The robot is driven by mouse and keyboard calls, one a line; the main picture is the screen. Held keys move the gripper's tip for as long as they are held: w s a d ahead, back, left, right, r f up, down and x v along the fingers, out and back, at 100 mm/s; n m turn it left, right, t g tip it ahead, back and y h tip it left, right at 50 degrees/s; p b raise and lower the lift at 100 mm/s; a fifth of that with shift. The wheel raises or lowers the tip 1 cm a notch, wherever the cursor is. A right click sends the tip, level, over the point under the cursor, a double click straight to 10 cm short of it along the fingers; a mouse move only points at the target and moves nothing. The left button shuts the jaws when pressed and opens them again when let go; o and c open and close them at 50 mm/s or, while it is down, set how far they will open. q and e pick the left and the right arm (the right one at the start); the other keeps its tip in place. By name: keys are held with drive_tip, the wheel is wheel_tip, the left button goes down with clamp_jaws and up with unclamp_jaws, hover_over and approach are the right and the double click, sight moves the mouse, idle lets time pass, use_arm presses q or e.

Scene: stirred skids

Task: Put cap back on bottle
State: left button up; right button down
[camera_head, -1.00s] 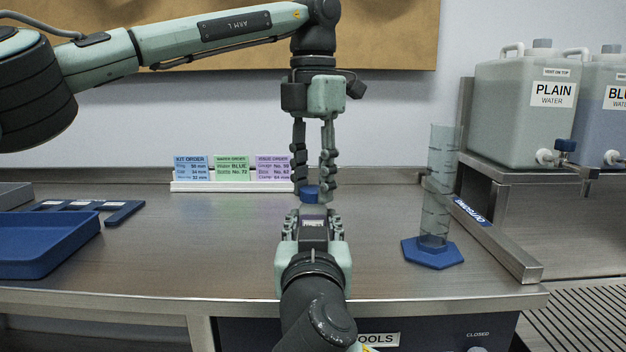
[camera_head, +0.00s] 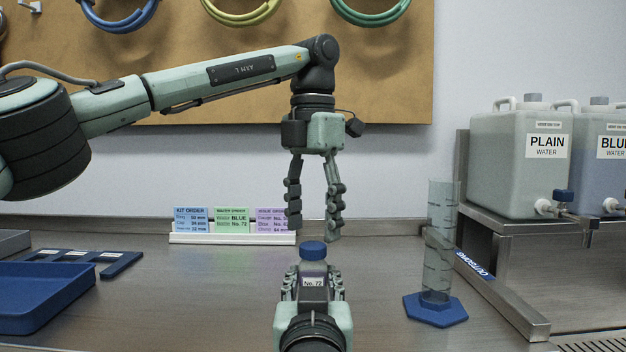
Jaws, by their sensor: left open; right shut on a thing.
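A bottle with a "No. 72" label (camera_head: 313,282) stands upright in my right gripper (camera_head: 313,284), which is shut on it low in the middle of the view. The blue cap (camera_head: 313,249) sits on top of the bottle's neck; whether it is screwed tight I cannot tell. My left gripper (camera_head: 314,222) points down above and behind the cap, its fingers spread open and empty, apart from the cap. The bottle's lower part is hidden by my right gripper.
A clear measuring cylinder (camera_head: 438,245) on a blue base stands at the right. A blue tray (camera_head: 45,297) lies at the left, with a card rack (camera_head: 232,239) at the back. Water containers (camera_head: 519,165) stand on a shelf at the right.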

use_arm(q)
wheel_tip(320, 180, up, 9)
idle(0.3)
use_arm(e)
drive_tip(key=c, duration=0.9)
unclamp_jaws()
drive_tip(key=shift+s, duration=0.15)
drive_tip(key=s, duration=1.1)
drive_tip(key=shift+s, duration=0.4)
